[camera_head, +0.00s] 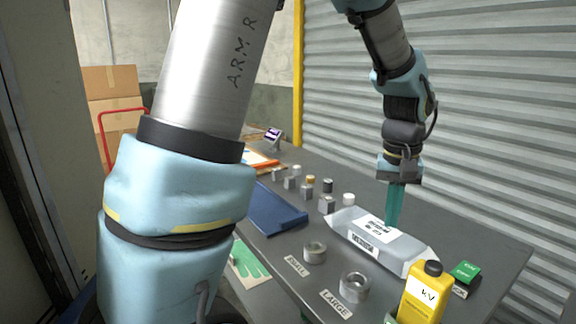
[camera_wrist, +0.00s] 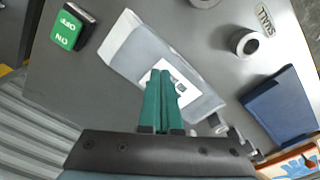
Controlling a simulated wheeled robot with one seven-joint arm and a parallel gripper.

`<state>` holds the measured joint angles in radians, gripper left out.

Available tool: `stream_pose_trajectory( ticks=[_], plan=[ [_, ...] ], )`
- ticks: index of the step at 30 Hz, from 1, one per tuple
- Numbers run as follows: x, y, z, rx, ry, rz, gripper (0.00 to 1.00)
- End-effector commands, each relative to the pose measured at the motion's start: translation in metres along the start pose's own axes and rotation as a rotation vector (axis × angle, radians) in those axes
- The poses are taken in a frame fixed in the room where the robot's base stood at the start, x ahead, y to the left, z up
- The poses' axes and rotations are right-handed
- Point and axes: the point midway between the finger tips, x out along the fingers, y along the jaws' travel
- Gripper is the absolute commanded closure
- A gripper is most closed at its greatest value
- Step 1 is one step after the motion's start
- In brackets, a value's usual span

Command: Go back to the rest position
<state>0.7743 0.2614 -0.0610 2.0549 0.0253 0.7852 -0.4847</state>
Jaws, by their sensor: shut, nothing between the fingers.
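My gripper (camera_head: 393,208) has green fingers and points down over the grey table (camera_head: 459,216). In the wrist view the two fingers of my gripper (camera_wrist: 166,76) lie together with nothing between them. Below or just behind the fingertips lies a clear-grey wrapped package (camera_head: 402,249) with white labels. It also shows in the wrist view (camera_wrist: 125,48), partly hidden by the fingers. I cannot tell whether the fingertips touch the package.
A yellow bottle (camera_head: 424,296) and a green switch box (camera_head: 465,272) stand at the table's right end. Metal rings (camera_head: 354,288) sit near the front edge. Several small blocks and capped pieces (camera_head: 326,204) and a blue folder (camera_head: 270,210) lie left. A corrugated shutter (camera_head: 450,100) stands behind.

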Motion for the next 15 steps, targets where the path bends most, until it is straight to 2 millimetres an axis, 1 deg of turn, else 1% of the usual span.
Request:
stream_pose_trajectory(
  ticks=[1,2,3,4,5,6,8,9,10,12,15],
  plan=[
    [0.004,-0.041,0.0,-0.043,0.008,-0.001,1.0],
    [0.006,-0.062,0.001,-0.059,0.015,0.0,1.0],
    [0.009,-0.089,0.005,-0.08,0.024,-0.001,1.0],
    [0.011,-0.108,0.009,-0.097,0.031,-0.001,1.0],
    [0.013,-0.127,0.013,-0.114,0.038,-0.003,1.0],
    [0.016,-0.152,0.021,-0.135,0.047,-0.005,1.0],
    [0.021,-0.184,0.036,-0.166,0.06,-0.009,1.0],
    [0.023,-0.203,0.046,-0.185,0.068,-0.012,1.0],
    [0.025,-0.215,0.054,-0.198,0.073,-0.015,1.0],
    [0.029,-0.238,0.071,-0.225,0.085,-0.022,1.0],
    [0.032,-0.26,0.09,-0.25,0.096,-0.03,1.0]
  ],
)
